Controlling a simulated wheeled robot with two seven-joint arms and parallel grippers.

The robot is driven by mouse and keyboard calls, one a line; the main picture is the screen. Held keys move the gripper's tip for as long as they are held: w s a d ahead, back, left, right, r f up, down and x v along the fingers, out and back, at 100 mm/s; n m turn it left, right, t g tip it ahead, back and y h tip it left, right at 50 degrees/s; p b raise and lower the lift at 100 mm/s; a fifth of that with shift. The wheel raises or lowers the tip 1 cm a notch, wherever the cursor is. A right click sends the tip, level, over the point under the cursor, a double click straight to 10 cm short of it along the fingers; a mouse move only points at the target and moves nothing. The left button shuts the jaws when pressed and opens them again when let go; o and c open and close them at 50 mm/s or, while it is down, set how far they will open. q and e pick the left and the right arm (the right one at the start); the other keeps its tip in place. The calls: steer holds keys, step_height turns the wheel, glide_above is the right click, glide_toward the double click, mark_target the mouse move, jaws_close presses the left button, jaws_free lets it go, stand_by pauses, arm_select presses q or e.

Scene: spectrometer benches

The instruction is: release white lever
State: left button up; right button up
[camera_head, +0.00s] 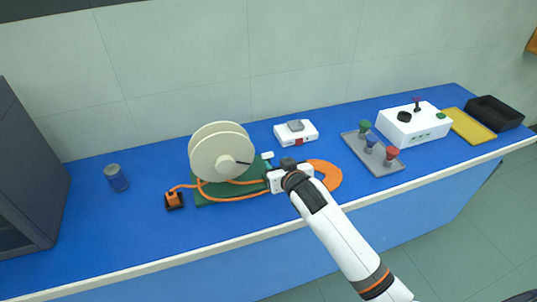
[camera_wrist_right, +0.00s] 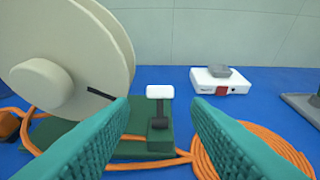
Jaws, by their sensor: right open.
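The white lever (camera_wrist_right: 160,92) stands upright on a dark post at the edge of the green base, straight ahead between my fingers in the right wrist view. It also shows as a small white piece (camera_head: 267,155) in the head view. My right gripper (camera_wrist_right: 160,135) is open, its two teal fingers on either side of the lever in the picture, with nothing between them. In the head view the right gripper (camera_head: 275,178) is at the right end of the green base (camera_head: 208,199); its fingers are hard to make out. My left gripper is not in view.
A cream reel (camera_head: 220,155) stands on the base, left of the lever. An orange cable coil (camera_head: 326,174) lies to the right. A white box (camera_head: 296,137) is behind; a grey tray (camera_head: 385,168) with coloured knobs is further right.

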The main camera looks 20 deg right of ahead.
mark_target(268, 154)
steer(key=x, duration=0.9)
steer(key=shift+w+f, duration=0.1)
steer(key=shift+c, duration=0.4)
steer(key=c, duration=0.6)
steer(key=shift+p, duration=0.6)
steer(key=g+p, duration=0.1)
steer(key=p, duration=0.2)
steer(key=shift+w+r+g, duration=0.2)
steer(key=shift+r+g, duration=0.15)
steer(key=shift+g, duration=0.05)
steer(key=shift+f+p, duration=0.15)
steer(key=shift+p, duration=0.2)
steer(key=shift+c, duration=0.2)
steer(key=shift+f+g, duration=0.25)
steer(key=shift+g, duration=0.05)
